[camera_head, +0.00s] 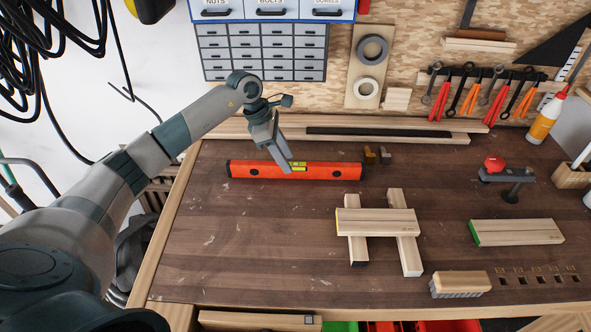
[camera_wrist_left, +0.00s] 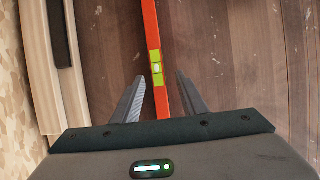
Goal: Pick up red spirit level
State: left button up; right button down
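My left gripper (camera_head: 288,168) is over the middle of the level. In the left wrist view my left gripper (camera_wrist_left: 158,85) is open, with one finger on each side of the level (camera_wrist_left: 151,25) and visible gaps between the fingers and its sides. I cannot tell how far above the bench the fingertips are. My right gripper is not in view.
Light wood strips and a dark bar (camera_head: 378,133) lie behind the level. Small brass-coloured blocks (camera_head: 385,156) are close to its right end. Stacked boards (camera_head: 378,222) lie in front to the right. The front-left bench surface (camera_head: 240,250) is clear.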

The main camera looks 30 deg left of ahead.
aim_at(295, 164)
pick_arm(q)
jog(key=shift+w+d+f+p, duration=0.3)
jog(key=shift+d+p, duration=0.15)
jog(key=shift+p, duration=0.15)
jog(key=p+x, duration=0.1)
jog(key=x, duration=0.1)
jog(key=shift+w+d+f+p, duration=0.25)
jog(key=shift+d+f+p, duration=0.05)
jog(key=shift+d+p, duration=0.1)
jog(key=shift+w+d+f, duration=0.1)
jog(key=shift+f, duration=0.6)
jog(key=shift+c, duration=0.6)
jog(key=shift+r, duration=0.1)
grip_shut()
